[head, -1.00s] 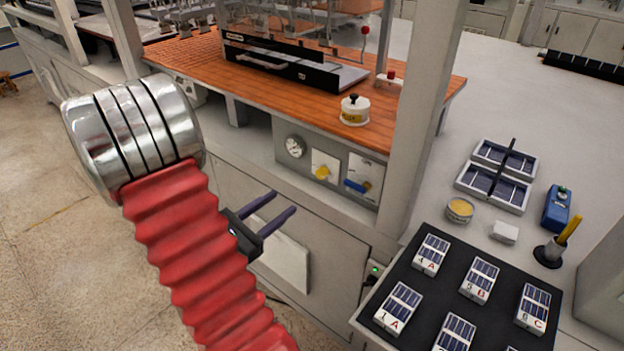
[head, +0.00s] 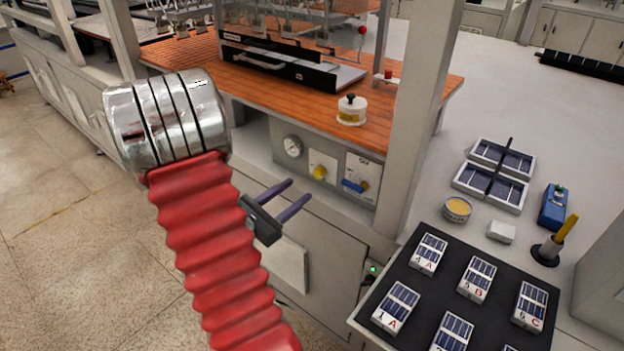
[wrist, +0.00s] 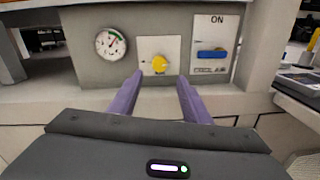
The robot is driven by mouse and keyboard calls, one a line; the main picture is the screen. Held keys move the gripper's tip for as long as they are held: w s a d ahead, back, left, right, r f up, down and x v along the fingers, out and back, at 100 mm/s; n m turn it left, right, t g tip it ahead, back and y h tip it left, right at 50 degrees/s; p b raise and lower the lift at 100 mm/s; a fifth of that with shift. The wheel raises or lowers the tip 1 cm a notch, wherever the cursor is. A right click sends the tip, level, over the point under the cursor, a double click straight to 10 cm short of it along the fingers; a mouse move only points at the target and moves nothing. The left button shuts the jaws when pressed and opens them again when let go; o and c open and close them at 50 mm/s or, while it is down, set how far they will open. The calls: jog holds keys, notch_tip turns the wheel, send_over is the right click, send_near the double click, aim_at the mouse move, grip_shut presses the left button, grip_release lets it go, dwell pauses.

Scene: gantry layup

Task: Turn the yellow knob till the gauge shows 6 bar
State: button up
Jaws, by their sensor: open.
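The yellow knob (head: 319,172) sits on a white plate in the middle of the grey panel below the bench top; it also shows in the wrist view (wrist: 160,65). The round gauge (head: 292,147) is left of the knob; in the wrist view the gauge (wrist: 111,43) has a green arc at its upper right, but its figures are too small to read. My gripper (head: 297,192) is open and empty, in front of and below the panel. In the wrist view its two purple fingers (wrist: 158,80) point at the knob, one on either side, apart from it.
A blue lever (head: 352,186) under an ON label is right of the knob. A white post (head: 420,110) stands to the panel's right. A black tray (head: 399,262) of solar-cell blocks is at lower right. The bench top (head: 270,95) overhangs the panel.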

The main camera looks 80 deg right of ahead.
aim_at(318, 176)
jog(key=shift+x, duration=3.8)
jog(key=shift+c, duration=0.6)
jog(key=shift+s, duration=0.1)
jog(key=c, duration=0.9)
